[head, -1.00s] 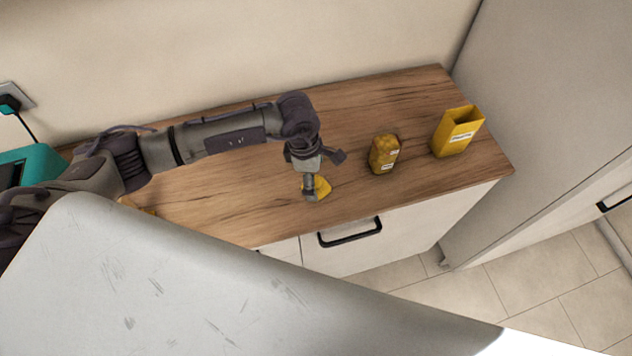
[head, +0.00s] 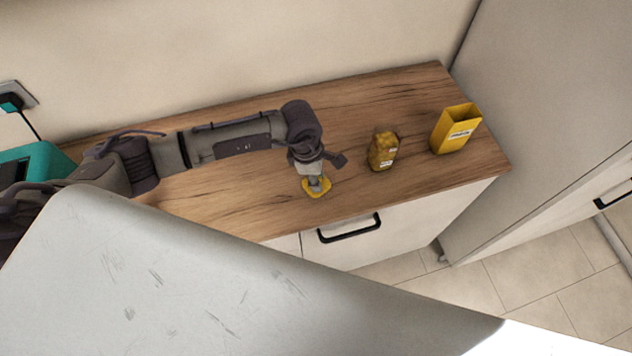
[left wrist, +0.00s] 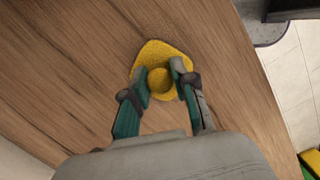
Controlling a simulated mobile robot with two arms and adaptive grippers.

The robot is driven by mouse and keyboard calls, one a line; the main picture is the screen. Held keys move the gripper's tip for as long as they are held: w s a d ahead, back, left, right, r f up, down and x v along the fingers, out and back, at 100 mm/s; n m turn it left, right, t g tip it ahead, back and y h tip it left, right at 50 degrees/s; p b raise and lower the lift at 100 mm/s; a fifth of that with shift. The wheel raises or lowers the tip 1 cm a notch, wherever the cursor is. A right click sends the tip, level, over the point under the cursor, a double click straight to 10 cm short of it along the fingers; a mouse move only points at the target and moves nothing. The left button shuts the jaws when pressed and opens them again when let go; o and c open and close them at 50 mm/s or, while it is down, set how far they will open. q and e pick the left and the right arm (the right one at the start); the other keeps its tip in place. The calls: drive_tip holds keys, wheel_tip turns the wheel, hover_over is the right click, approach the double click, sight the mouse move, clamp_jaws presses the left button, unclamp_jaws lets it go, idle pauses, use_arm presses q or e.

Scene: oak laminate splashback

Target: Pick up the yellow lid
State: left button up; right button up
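The yellow lid (head: 318,194) lies on the wooden counter near its front edge. In the left wrist view the lid (left wrist: 150,55) is a flat, rounded piece with a round knob in its middle. My left gripper (head: 316,186) points down over the lid. In the left wrist view its two fingers (left wrist: 160,80) stand on either side of the knob, with the pads against it. The lid looks still flat on the counter. The lid's near side is partly hidden by the gripper. My right gripper is not in view.
A yellow-brown lumpy container (head: 382,151) with a label stands right of the lid. Farther right is an open yellow box (head: 456,129). The counter (head: 240,200) is bare around the lid. A tall pale cabinet (head: 540,100) bounds the right side; a teal object (head: 40,160) is at far left.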

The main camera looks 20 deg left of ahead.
use_arm(q)
drive_tip(key=shift+s+a+f, duration=0.1)
drive_tip(key=shift+s+f, duration=0.1)
drive_tip(key=shift+f, duration=0.1)
clamp_jaws()
drive_tip(key=shift+r, duration=0.1)
